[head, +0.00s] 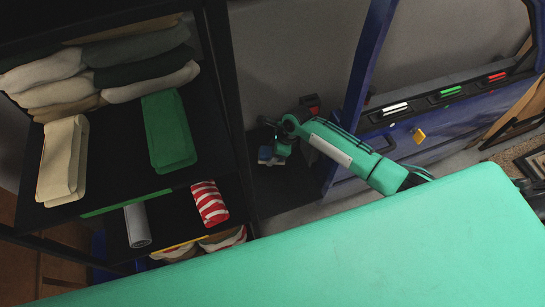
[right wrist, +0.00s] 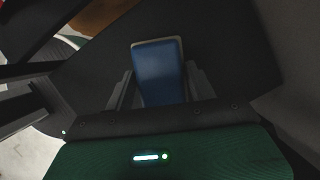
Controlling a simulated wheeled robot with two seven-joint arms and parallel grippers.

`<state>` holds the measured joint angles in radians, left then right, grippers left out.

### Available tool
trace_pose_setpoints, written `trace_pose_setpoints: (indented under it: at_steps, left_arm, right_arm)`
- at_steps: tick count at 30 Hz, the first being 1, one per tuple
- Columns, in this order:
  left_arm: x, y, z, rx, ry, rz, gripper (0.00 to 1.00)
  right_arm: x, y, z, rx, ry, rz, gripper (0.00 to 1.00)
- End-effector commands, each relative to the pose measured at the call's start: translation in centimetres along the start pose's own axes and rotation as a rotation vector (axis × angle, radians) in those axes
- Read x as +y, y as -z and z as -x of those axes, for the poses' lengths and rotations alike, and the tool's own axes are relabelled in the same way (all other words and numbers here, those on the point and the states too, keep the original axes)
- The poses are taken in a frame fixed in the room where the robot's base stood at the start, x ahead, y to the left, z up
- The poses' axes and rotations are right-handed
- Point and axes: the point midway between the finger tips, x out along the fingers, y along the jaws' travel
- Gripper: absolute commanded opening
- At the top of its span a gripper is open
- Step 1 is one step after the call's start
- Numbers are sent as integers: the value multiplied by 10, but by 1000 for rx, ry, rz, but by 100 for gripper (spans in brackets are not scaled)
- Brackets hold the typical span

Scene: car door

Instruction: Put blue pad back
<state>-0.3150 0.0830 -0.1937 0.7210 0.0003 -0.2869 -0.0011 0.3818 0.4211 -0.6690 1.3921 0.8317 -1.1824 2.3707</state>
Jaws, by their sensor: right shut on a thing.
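The blue pad (right wrist: 158,72) has a pale edge and sits between the two fingers of my right gripper (right wrist: 160,88) in the right wrist view. The fingers are shut on it from both sides. In the head view my right gripper (head: 272,154) is at the end of the green arm, right of the dark shelf rack, over a dark surface (head: 285,186). The blue pad is small there and partly hidden by the gripper. I cannot tell whether the pad touches the surface. My left gripper is not in either view.
A blue car door (head: 440,125) stands at right. A dark upright post (head: 228,95) is left of my right gripper.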

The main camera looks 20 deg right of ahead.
Motion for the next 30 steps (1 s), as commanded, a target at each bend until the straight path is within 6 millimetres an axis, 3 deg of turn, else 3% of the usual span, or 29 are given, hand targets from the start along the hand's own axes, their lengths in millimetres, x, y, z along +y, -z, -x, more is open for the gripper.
trace_pose_setpoints:
  at_steps: [9, 18, 19, 22, 30]
  left_arm:
    - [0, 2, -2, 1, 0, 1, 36]
    - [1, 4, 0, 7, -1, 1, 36]
    - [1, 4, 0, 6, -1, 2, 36]
    - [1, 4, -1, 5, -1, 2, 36]
    - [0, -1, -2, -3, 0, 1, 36]
  right_arm:
    - [0, 15, -34, 3, 0, 0, 38]
    - [0, 15, -35, 1, 0, 0, 38]
    - [0, 15, -36, 1, 0, 0, 58]
    - [0, 15, -35, 1, 0, 0, 77]
    - [0, 15, -35, 2, 0, 0, 78]
